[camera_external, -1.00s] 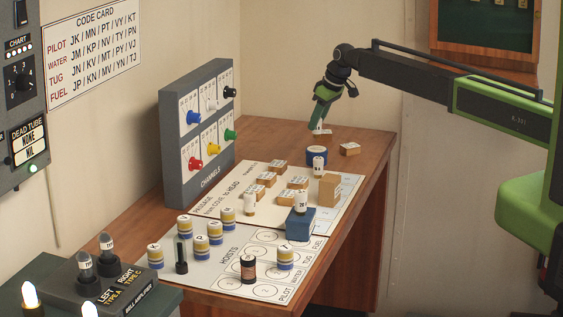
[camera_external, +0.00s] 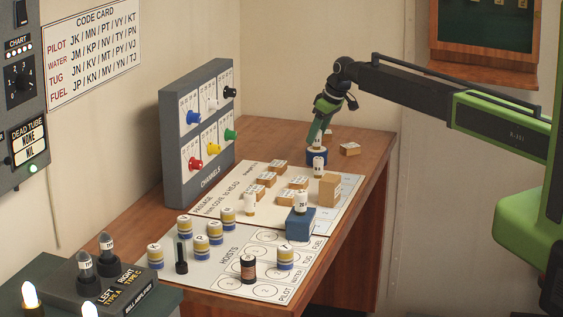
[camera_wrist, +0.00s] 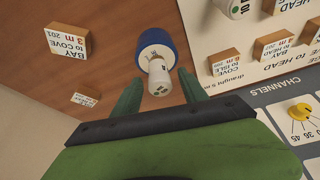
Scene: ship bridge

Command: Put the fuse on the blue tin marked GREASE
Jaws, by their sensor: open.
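The blue tin (camera_external: 317,157) stands on the wooden desk beyond the white chart; in the wrist view the tin (camera_wrist: 151,38) is near the top, its marking partly covered. The fuse (camera_external: 317,143), a small white cylinder, appears to stand upright on the tin's top. My gripper (camera_external: 316,141) is low over the tin. In the wrist view my gripper (camera_wrist: 158,92) is open, its green fingers on either side of the fuse with gaps.
A similar white cylinder (camera_external: 318,163) stands close in front of the tin, also in the wrist view (camera_wrist: 238,7). A wooden block (camera_external: 349,149) lies right of the tin. Several blocks (camera_external: 280,166) lie on the chart. The grey channel panel (camera_external: 199,130) stands at left.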

